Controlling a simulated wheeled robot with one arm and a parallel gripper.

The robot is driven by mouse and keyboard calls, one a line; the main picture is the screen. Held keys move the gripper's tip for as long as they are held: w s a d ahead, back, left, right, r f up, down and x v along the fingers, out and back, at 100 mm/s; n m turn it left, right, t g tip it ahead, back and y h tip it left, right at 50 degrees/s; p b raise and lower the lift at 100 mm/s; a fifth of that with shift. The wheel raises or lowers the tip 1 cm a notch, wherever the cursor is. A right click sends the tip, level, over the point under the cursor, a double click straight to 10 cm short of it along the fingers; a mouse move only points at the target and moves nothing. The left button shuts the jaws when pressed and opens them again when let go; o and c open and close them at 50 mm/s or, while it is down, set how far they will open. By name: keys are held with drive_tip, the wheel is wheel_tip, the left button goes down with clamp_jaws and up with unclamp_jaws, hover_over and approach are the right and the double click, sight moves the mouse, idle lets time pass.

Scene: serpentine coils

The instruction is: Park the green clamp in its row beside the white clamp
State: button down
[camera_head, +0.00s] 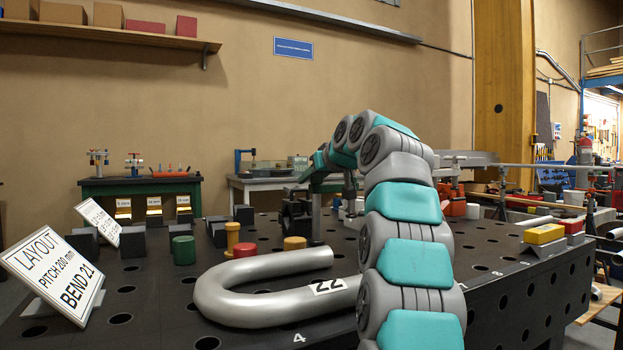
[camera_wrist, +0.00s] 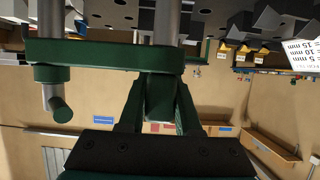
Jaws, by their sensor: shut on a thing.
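My gripper (camera_wrist: 157,108) is shut on the green clamp (camera_wrist: 85,53), whose green bar spans the upper left of the wrist view with grey rods through it. The wrist view is upside down. My arm hides part of that area. I cannot single out the white clamp for certain; a pale object (camera_head: 351,210) shows beside the rod, partly hidden.
A bent steel tube (camera_head: 225,297) labelled 22 lies on the perforated black table (camera_head: 150,325). Green (camera_head: 183,251), red (camera_head: 245,251) and yellow (camera_head: 295,243) cylinders and dark blocks stand behind it. A layout sign (camera_head: 58,275) is at left; a yellow block (camera_head: 544,234) is at right.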

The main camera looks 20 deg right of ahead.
drive_tip(key=shift+f, duration=0.2)
drive_tip(key=c, duration=0.5)
unclamp_jaws()
drive_tip(key=v, duration=0.8)
drive_tip(key=shift+b, duration=0.3)
